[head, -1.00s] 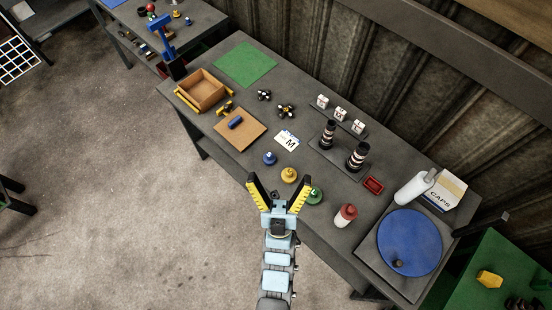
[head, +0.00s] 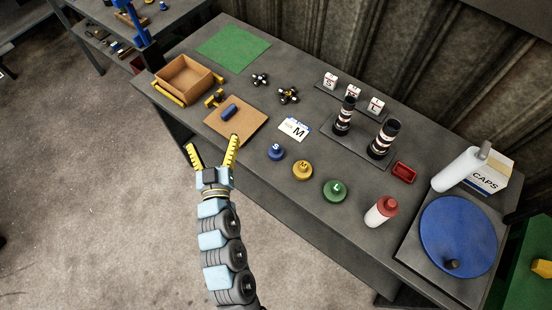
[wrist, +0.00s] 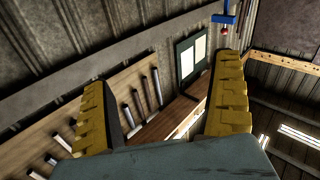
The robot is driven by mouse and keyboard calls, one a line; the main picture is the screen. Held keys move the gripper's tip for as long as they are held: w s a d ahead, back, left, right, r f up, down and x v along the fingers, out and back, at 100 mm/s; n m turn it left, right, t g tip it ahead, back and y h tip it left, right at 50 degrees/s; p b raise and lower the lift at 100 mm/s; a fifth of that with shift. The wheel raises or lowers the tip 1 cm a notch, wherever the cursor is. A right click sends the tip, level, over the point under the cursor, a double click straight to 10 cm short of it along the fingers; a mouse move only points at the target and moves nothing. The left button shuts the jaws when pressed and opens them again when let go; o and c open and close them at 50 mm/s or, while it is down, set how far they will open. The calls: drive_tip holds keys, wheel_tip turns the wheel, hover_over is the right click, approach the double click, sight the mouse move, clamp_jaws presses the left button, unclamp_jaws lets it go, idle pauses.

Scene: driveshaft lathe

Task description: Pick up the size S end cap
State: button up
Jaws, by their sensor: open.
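The size S end cap (head: 276,152) is a small blue round cap with a knob marked S. It stands on the grey table near its front edge in the head view. The yellow cap (head: 302,170) and the green L cap (head: 335,190) stand in a row to its right. My gripper (head: 212,142) is open and empty, with yellow ridged fingers, to the left of the blue cap and apart from it, in front of the table's front edge. In the wrist view my open fingers (wrist: 165,100) point at the wall and roof; no cap shows there.
A cork board (head: 250,129) with a blue cylinder (head: 229,110) lies just beyond my gripper. A wooden box (head: 186,80) stands at the far left. A card marked M (head: 294,130), dark striped posts (head: 383,140), a red-topped bottle (head: 381,211) and a blue disc (head: 457,235) occupy the table.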

drive_tip(key=s+d+f+m+g+h+b, duration=0.25)
drive_tip(key=d+f+m+h+b, duration=0.3)
drive_tip(key=f, duration=0.45)
drive_tip(key=m+g+h+b, duration=0.2)
drive_tip(key=g+b, duration=0.1)
drive_tip(key=b, duration=0.5)
approach(274, 154)
drive_tip(key=shift+g, duration=0.25)
drive_tip(key=x, duration=0.3)
drive_tip(key=d+b+x, duration=0.1)
drive_tip(key=x, duration=0.1)
drive_tip(key=shift+w+r, duration=0.2)
drive_tip(key=shift+a+b+x, duration=0.2)
drive_tip(key=shift+b+x, duration=0.15)
drive_tip(key=shift+x, duration=0.95)
drive_tip(key=shift+a+b+x, duration=0.15)
drive_tip(key=shift+b+x, duration=0.2)
drive_tip(key=shift+x, duration=0.95)
drive_tip(key=shift+w+d, duration=0.2)
drive_tip(key=shift+w, duration=0.35)
drive_tip(key=shift+s, duration=0.1)
drive_tip(key=shift+f, duration=0.1)
drive_tip(key=c, duration=1.1)
